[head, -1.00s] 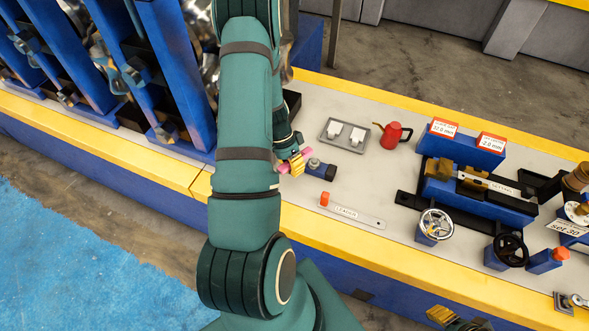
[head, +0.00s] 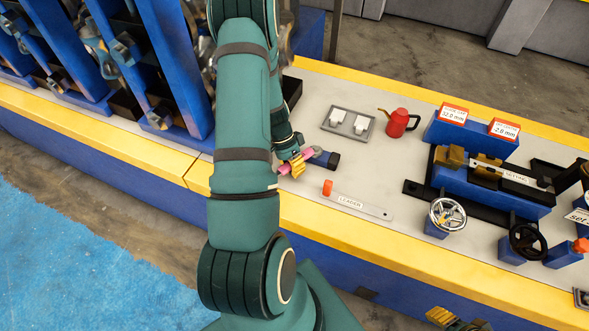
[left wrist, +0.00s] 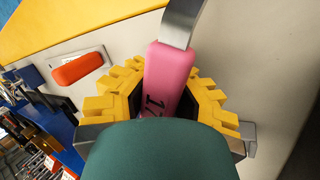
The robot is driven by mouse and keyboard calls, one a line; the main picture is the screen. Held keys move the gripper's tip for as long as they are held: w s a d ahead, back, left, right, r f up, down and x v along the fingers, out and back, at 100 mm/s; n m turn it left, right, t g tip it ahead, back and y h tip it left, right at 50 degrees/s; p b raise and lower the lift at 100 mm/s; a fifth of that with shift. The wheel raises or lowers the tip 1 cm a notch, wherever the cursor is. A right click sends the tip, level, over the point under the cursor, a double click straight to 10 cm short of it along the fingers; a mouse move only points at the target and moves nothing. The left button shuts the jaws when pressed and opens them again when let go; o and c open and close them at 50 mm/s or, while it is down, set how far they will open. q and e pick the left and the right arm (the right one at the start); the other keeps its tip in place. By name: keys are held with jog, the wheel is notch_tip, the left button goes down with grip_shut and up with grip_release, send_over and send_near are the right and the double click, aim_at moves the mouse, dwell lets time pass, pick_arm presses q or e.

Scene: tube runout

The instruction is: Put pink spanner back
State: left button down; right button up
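The pink spanner (left wrist: 168,80) has a pink handle with dark marking and a grey metal shaft. In the left wrist view the handle lies between the yellow fingers of my left gripper (left wrist: 165,90), which are closed on it. The metal part runs out past the top edge, so its end is hidden there. In the head view my left gripper (head: 297,165) is low over the bench, with a bit of pink at its fingers beside a small blue and black fixture (head: 325,159). My right gripper (head: 455,319) only partly shows at the bottom edge.
On the bench lie an orange-ended tool on a LEADER label (head: 355,204), a grey tray (head: 329,123), a red can (head: 397,124) and a blue vice-like fixture with handwheels (head: 447,214). Blue racks (head: 175,65) stand at the left. Bare bench shows around the label.

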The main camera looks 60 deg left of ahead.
pick_arm(q)
jog(key=shift+f, duration=0.2)
dwell(0.4)
jog(key=shift+c, duration=2.2)
grip_release()
jog(key=shift+a+r, duration=0.1)
jog(key=shift+r, duration=0.05)
